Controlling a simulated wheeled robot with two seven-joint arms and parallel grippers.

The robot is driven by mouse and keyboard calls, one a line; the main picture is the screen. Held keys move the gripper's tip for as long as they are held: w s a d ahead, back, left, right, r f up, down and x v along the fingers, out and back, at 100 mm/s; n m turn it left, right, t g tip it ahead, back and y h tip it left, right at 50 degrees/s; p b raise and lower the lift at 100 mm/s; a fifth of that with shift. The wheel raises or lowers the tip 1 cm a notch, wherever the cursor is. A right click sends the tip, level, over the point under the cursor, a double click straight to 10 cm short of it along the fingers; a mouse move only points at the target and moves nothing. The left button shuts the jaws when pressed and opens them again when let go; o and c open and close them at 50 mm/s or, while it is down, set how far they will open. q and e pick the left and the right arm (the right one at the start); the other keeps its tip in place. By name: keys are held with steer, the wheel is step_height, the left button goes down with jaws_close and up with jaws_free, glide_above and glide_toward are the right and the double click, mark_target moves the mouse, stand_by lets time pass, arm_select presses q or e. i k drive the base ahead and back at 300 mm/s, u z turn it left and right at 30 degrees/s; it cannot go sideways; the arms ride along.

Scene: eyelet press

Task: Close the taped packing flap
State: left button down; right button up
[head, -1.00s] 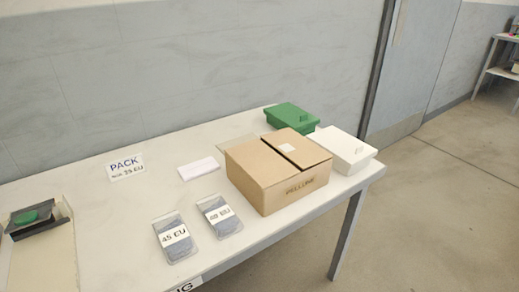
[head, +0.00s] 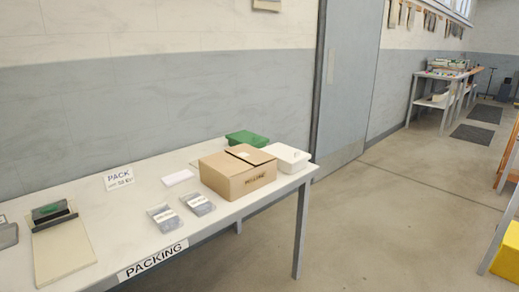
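The brown cardboard packing box (head: 236,182) stands on the packing table (head: 130,226) near its right end. Its top flaps lie nearly flat, and the right flap (head: 250,154) looks slightly raised along its edge, with a dark gap beside it. A small pale patch, possibly the tape, sits on the top near the middle. Neither of my grippers shows in the head view.
A green box (head: 247,138) and a white box (head: 288,158) stand behind and right of the carton. Two clear labelled packs (head: 198,204) lie in front left. A PACK sign (head: 118,178), white paper (head: 178,177) and a board with clip (head: 62,248) are further left. Open floor lies right.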

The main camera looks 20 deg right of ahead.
mark_target(254, 156)
steer(key=z, duration=1.05)
steer(key=i, duration=1.6)
steer(key=u, duration=0.4)
